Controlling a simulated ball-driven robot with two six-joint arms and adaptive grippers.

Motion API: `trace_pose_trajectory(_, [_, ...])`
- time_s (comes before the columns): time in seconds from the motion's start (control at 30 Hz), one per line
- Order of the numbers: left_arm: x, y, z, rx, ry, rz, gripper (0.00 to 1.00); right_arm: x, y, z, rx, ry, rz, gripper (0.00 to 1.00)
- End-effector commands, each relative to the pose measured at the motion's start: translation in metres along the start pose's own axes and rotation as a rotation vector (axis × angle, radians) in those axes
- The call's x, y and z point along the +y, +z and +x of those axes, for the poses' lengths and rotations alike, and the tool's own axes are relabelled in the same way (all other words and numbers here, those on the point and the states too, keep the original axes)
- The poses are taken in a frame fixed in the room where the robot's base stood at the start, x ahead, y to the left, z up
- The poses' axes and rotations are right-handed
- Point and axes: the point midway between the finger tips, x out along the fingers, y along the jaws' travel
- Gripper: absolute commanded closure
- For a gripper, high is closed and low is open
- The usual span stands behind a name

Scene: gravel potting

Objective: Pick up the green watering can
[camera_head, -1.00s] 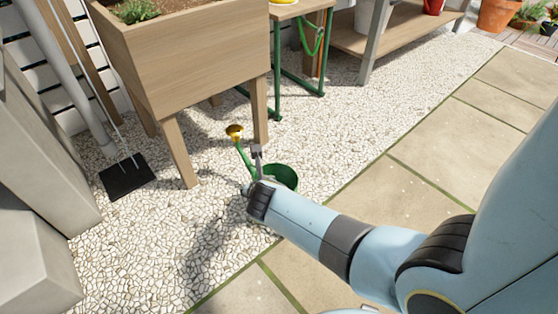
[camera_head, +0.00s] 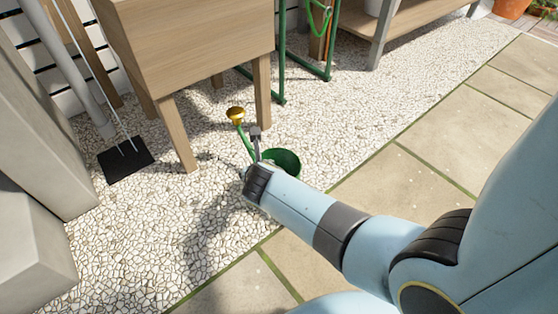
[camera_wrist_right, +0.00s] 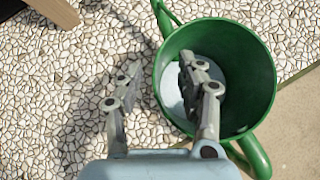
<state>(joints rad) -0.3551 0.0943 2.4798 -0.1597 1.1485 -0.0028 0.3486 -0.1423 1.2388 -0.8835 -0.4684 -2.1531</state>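The green watering can (camera_head: 283,162) stands on the gravel in the head view, with its brass rose (camera_head: 236,113) at the end of the spout at the upper left. My right arm hides part of its body. In the right wrist view, I look into the can's open mouth (camera_wrist_right: 250,75). My right gripper (camera_wrist_right: 158,68) is open across the can's wall. Its right finger shows over the mouth, and its left finger is outside over the gravel. I cannot tell whether either finger touches the can. My left gripper is not in view.
A wooden raised planter (camera_head: 195,60) stands close behind the can, with its legs on the gravel. A black dustpan (camera_head: 126,160) is at the left. Paving slabs (camera_head: 390,185) lie to the right. The gravel left of the can is clear.

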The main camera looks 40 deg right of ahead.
Motion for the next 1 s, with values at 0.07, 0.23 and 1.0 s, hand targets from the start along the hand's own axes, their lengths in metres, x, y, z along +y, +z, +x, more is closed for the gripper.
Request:
trace_pose_trajectory(0.07, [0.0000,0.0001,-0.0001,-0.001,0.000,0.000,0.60,-0.0001,-0.0001,0.0000,0.000,0.000,0.000,0.73])
trace_pose_trajectory(0.23, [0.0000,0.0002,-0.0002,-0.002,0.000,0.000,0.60,-0.0002,-0.0002,0.0000,0.000,0.000,0.000,0.95])
trace_pose_trajectory(1.0, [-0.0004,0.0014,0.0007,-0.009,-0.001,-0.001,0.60,-0.0004,0.0034,-0.0004,-0.005,0.000,-0.003,1.00])
